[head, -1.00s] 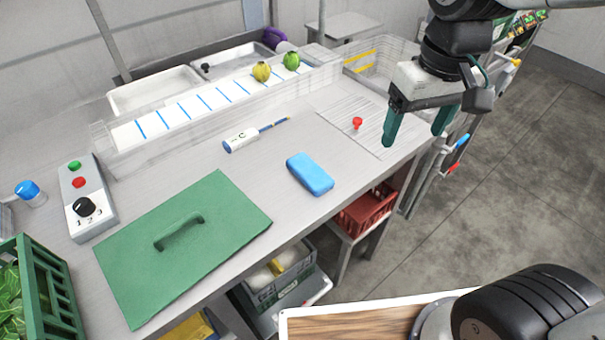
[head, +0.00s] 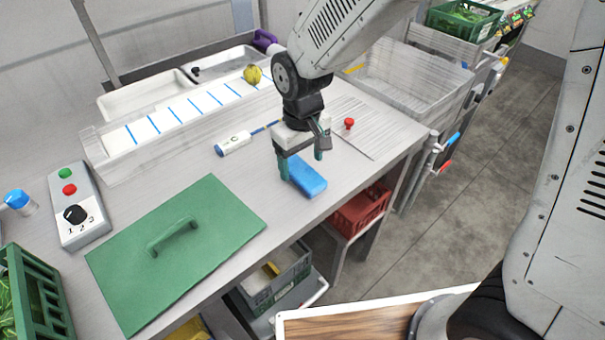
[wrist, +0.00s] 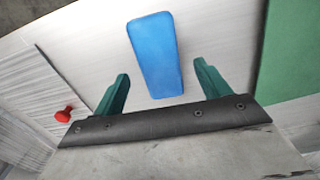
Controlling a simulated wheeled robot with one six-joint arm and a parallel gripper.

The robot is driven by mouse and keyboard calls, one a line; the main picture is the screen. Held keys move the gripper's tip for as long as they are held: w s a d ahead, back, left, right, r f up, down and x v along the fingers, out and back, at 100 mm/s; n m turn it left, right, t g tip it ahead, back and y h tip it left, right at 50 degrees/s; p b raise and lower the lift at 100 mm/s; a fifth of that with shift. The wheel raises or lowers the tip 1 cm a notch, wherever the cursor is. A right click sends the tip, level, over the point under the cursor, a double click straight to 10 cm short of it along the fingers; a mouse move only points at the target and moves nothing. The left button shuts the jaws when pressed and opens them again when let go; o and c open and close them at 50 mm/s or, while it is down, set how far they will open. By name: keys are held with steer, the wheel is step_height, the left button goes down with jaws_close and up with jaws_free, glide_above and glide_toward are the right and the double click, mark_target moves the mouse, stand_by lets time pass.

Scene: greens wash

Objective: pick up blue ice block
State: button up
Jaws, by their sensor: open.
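The blue ice block (head: 311,181) lies flat on the grey counter near its front edge. My gripper (head: 302,167) is over it, fingers pointing down, open and empty. In the head view the fingers hide part of the block's far end. In the wrist view the block (wrist: 155,54) lies ahead of the two green fingers, its near end roughly centred between the tips of my gripper (wrist: 163,70). I cannot tell how high the fingertips are above the counter.
A green board with a handle (head: 205,207) lies left of the block. A white probe (head: 233,144) lies behind it. A small red knob (head: 349,123) stands to the right. A red crate (head: 361,211) sits below the counter edge. The counter around the block is clear.

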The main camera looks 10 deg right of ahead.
mark_target(303, 171)
steer(key=shift+d+f, duration=0.1)
steer(key=shift+f, duration=1.45)
steer(key=c, duration=1.1)
steer(key=shift+r, duration=0.15)
steer(key=shift+c, duration=0.2)
